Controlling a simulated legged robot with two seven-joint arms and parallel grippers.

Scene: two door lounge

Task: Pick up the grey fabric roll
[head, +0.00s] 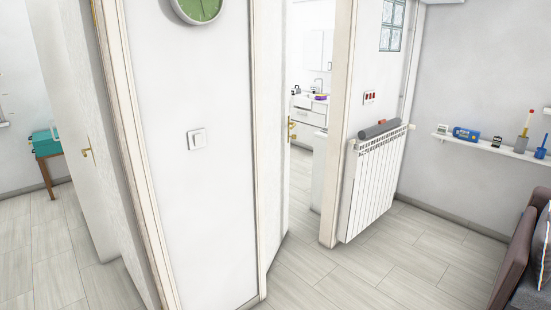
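The grey fabric roll (380,129) lies lengthwise on top of the white radiator (374,180), right of the middle in the head view. The radiator is fixed to the wall just right of an open doorway. Neither of my grippers shows in the head view. Nothing covers the roll from this side.
A white wall section with a light switch (197,139) stands close in front. A brown sofa (515,250) is at the lower right. A wall shelf (490,144) holds several small items, including a blue box (466,134). Tiled floor (390,262) before the radiator is clear.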

